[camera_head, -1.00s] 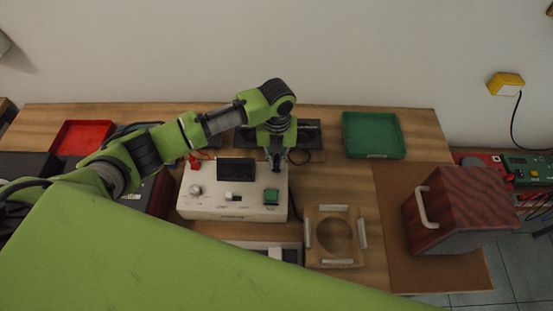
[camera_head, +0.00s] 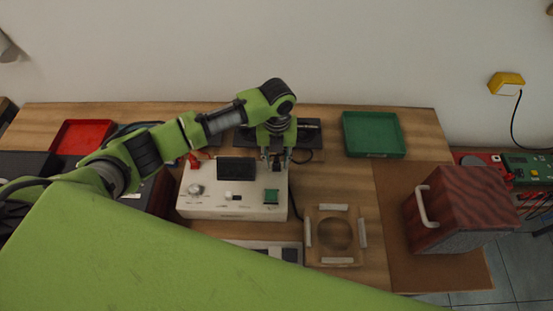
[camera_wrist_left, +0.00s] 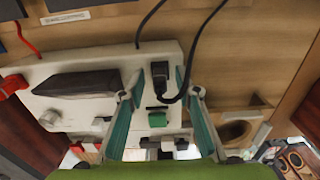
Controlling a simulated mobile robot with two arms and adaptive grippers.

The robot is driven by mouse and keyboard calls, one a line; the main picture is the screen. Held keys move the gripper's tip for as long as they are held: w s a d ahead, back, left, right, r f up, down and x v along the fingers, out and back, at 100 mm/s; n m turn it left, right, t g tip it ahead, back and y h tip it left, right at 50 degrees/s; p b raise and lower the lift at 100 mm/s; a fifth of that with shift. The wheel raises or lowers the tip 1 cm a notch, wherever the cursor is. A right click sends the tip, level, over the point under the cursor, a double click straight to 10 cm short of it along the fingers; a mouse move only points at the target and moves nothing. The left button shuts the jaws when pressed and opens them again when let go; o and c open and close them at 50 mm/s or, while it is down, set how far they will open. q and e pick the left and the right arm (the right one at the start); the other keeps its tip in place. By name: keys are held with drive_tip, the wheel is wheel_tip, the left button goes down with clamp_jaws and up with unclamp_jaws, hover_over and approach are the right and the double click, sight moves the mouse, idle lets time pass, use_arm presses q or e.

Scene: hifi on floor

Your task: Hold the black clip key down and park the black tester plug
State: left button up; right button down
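My left gripper (camera_head: 276,162) is above that corner. Its teal-padded fingers (camera_wrist_left: 155,98) are spread, with the plug between them and gaps on both sides. A low unit with light and dark keys (camera_head: 289,254) lies in front of the tester, partly hidden by my arm. Which is the black clip key I cannot tell. My right gripper is out of view.
A red plug (camera_head: 194,160) is at the tester's back left. A wooden fixture with a round recess (camera_head: 336,211) stands to the right. A green tray (camera_head: 400,138), red tray (camera_head: 82,136) and reddish box with a handle (camera_head: 470,205) are around it. Loose cables run behind the tester.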

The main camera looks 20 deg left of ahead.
use_arm(q)
wheel_tip(320, 180, up, 17)
drive_tip(key=p, duration=0.5)
idle(0.7)
drive_tip(key=shift+f, duration=0.1)
idle(0.4)
